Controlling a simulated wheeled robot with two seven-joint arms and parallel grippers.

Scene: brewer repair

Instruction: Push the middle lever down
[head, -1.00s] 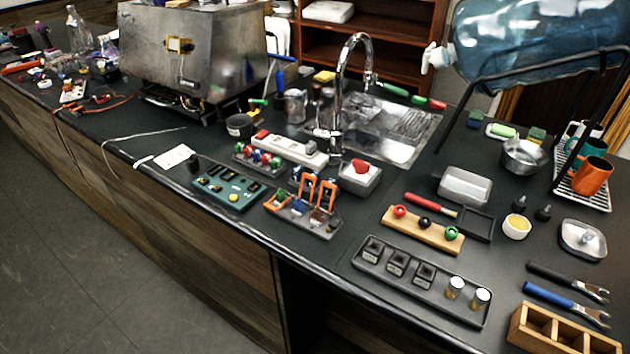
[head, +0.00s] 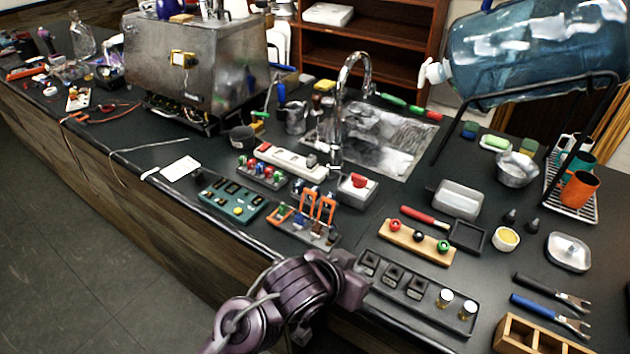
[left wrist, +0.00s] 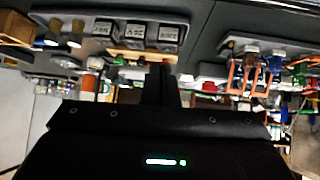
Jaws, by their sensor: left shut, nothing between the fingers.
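A grey block (head: 312,236) carries three orange levers. The left lever (head: 282,213) lies low; the middle lever (head: 307,202) and right lever (head: 326,209) stand upright as open loops. In the left wrist view, the orange levers (left wrist: 237,76) show at the upper right, seen from an unusual angle. My left gripper (head: 356,284) is in front of the block and a little right of it, near the counter's front edge, apart from the levers. Its shut, empty fingers (left wrist: 162,85) show in the left wrist view. My right gripper is not in view.
A black tray (head: 425,303) with square sockets and small cylinders lies right of my left gripper. A green panel (head: 232,198) is left of the levers. A box with a red button (head: 357,187) and a white power strip (head: 292,162) stand behind.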

